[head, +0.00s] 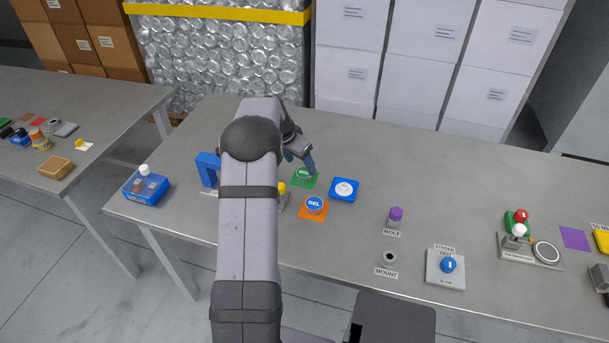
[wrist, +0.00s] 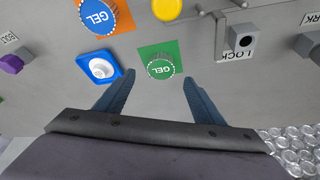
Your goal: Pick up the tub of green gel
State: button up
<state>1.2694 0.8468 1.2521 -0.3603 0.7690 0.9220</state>
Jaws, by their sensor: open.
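The tub of green gel (head: 304,172) has a green lid marked GEL and stands on a green square mat (head: 311,184) near the middle of the table. In the wrist view the tub (wrist: 161,67) lies ahead of my gripper (wrist: 158,88), roughly centred between the two spread blue fingers. My gripper is open and empty. In the head view my gripper (head: 301,160) is just above and beside the tub, and my arm hides part of the table to the left. I cannot tell the exact height of the fingers over the tub.
A blue-lidded gel tub (head: 314,204) on an orange mat and a blue block with a white knob (head: 344,188) stand close by. A LOCK fixture (wrist: 238,40) and a yellow round thing (wrist: 167,8) are near in the wrist view. A purple bolt (head: 395,214) stands further right.

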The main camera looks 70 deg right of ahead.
aim_at(304, 172)
jog(key=shift+p+x, duration=0.9)
jog(key=shift+x, duration=1.8)
jog(key=shift+w, duration=0.1)
jog(key=shift+c, duration=0.5)
jog(key=c, duration=1)
